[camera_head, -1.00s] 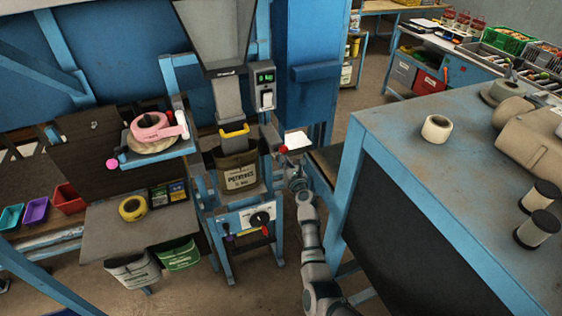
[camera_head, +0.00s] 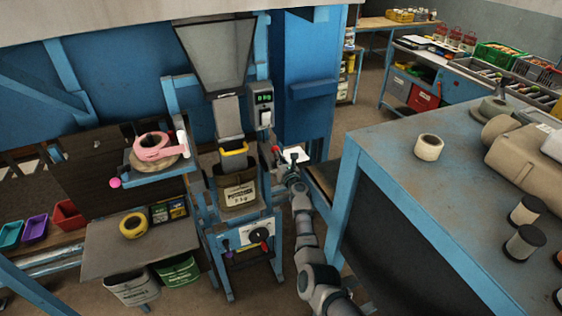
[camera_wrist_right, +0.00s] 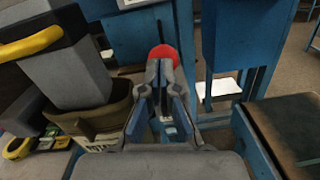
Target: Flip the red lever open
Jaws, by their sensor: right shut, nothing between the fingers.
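The red lever's round knob (camera_head: 276,149) is at the right side of the sack-filling machine, beside the hanging sack. In the right wrist view the red knob (camera_wrist_right: 163,54) is just beyond my fingertips, partly hidden behind them. My right gripper (camera_head: 281,163) is shut and empty, close below the knob; its fingers (camera_wrist_right: 160,68) come together in front of it. I cannot tell whether they touch it. The lever's arm is mostly hidden. My left gripper is not in view.
The brown sack (camera_head: 238,194) hangs under the yellow-rimmed spout (camera_head: 234,151). A switch box (camera_head: 263,106) is above the lever. A dial panel (camera_head: 247,236) is below. A blue workbench (camera_head: 385,150) with a tape roll (camera_head: 429,147) stands to the right.

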